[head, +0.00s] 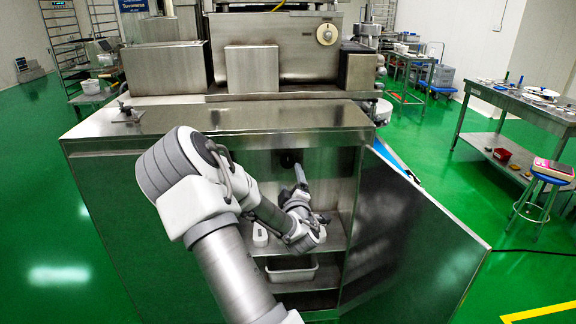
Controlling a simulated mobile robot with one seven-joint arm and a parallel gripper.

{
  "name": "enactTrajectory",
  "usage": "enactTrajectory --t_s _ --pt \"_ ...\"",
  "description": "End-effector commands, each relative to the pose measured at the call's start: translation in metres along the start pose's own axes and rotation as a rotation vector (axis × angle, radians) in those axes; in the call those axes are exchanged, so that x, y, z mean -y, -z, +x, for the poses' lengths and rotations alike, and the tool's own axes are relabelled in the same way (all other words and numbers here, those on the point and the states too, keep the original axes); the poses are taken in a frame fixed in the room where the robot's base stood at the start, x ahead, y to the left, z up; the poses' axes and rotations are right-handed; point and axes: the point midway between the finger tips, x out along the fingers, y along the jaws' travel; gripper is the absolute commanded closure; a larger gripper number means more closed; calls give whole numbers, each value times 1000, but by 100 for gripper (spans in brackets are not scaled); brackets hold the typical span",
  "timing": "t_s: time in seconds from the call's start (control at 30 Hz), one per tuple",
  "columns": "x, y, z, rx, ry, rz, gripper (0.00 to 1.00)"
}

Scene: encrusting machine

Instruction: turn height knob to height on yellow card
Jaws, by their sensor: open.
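A round black knob (289,158) sits on the back wall inside the open cabinet of the steel machine (210,122). A cream round dial (327,34) is on the upper front of the machine. I cannot tell for sure which of them is the height knob. My arm reaches into the cabinet. My gripper (300,174) is open, small in view, close below and right of the black knob. I cannot tell whether it touches the knob. No yellow card can be made out.
The cabinet door (410,245) stands open at the right. A white tray (291,271) and a small white object (260,235) are on shelves below the knob. A blue stool (540,190) and a steel table (520,105) stand at the right, with green floor between.

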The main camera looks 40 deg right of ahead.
Motion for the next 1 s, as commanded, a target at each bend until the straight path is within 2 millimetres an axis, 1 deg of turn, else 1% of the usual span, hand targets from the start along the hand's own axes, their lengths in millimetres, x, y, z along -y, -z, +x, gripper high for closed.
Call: enactTrajectory --t_s 0.03,0.3,0.5,0.7,1.0 --pt "0 0 10 -2 -1 -1 11" --pt "0 -1 57 0 -1 -1 11" --pt "0 -1 83 1 -1 1 11" --pt "0 -1 96 1 0 1 11" --pt "0 0 99 1 0 1 11"
